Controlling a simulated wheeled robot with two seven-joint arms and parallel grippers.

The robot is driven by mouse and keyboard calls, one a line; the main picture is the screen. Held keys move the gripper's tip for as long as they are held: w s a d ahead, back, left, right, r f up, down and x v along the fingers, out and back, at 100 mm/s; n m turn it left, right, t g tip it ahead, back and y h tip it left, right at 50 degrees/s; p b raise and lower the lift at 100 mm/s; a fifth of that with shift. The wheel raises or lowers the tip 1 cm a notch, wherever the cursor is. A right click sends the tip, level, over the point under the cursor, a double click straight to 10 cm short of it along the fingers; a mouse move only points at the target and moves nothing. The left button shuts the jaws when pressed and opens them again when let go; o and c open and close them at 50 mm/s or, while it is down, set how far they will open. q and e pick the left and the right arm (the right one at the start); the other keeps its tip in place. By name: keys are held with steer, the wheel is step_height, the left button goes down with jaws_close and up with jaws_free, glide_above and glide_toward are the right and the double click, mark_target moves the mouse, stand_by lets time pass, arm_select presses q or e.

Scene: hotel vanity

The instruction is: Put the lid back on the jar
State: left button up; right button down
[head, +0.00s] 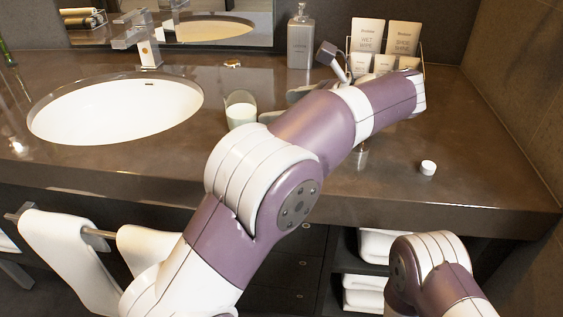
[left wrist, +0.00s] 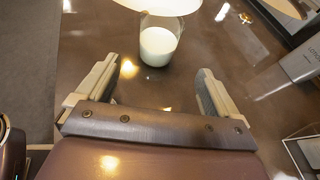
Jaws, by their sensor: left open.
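The jar (head: 240,110) is a clear glass with white contents, standing upright on the brown counter just right of the sink. No cover shows on it. It also shows in the left wrist view (left wrist: 158,46). A small round white piece (head: 428,168), which looks like the lid, lies on the counter at the right. My left gripper (head: 275,106) is partly hidden behind my own arm. In the left wrist view my left gripper (left wrist: 157,68) is open and empty, with the jar ahead of its fingertips, apart from them. My right gripper is out of view.
A sink (head: 115,108) with a faucet (head: 148,45) is at the left. A grey soap bottle (head: 301,42) and a rack of packets (head: 385,48) stand at the back. Towels (head: 362,290) lie below. The counter's right part is mostly clear.

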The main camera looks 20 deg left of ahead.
mark_target(254, 115)
arm_select(q)
steer(key=b+x, duration=0.1)
steer(key=x, duration=0.5)
steer(key=shift+a, duration=0.15)
steer(key=b+x, duration=0.2)
steer(key=x, duration=0.2)
steer(key=shift+s+a+f, duration=0.1)
steer(key=shift+s+f, duration=0.05)
steer(key=shift+f, duration=0.15)
steer(key=shift+a+f, duration=0.1)
steer(key=shift+a, duration=0.35)
steer(key=c, duration=1.2)
